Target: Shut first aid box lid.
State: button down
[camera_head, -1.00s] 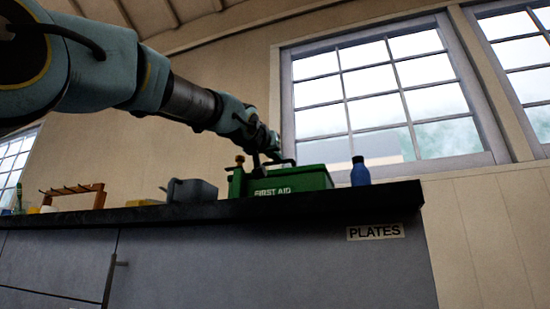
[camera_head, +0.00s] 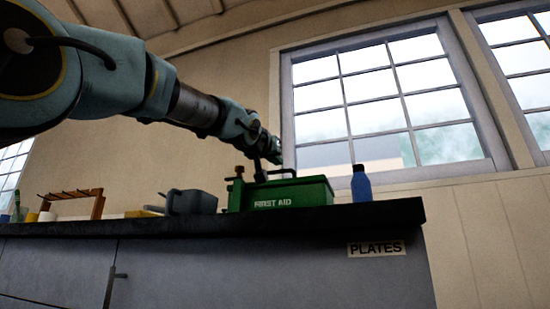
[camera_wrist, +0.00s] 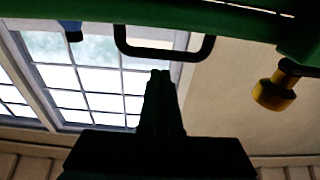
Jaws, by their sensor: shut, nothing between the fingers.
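The green first aid box (camera_head: 318,193) stands on the counter, with white FIRST AID lettering on its front. Its lid (camera_head: 308,181) appears to lie flat over the box; I cannot tell whether a gap remains. A black handle (camera_head: 283,171) sticks up from it. In the wrist view, which looks upside down, green box parts (camera_wrist: 215,20) cross the top and the handle (camera_wrist: 165,55) hangs from them. My gripper (camera_wrist: 162,75) is shut and empty, its fingertips close to the handle in that view. Contact is unclear. In the head view its fingers are hard to make out above the box.
A knobbed post (camera_head: 239,171) rises at the box's left end; a brass knob (camera_wrist: 272,93) shows in the wrist view. A blue bottle (camera_head: 361,184) stands right of the box. A grey container (camera_head: 192,201) and a wooden rack (camera_head: 75,203) stand to the left.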

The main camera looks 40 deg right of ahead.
jog(key=shift+a+r+p, duration=0.1)
jog(key=shift+r+p, duration=0.35)
jog(key=shift+r, duration=0.5)
jog(key=s+a+f+b, duration=0.4)
jog(key=a+b, duration=0.1)
jog(key=a, duration=0.2)
jog(key=shift+s+a+f, duration=0.15)
jog(key=shift+s+f, duration=0.15)
jog(key=shift+s, duration=0.1)
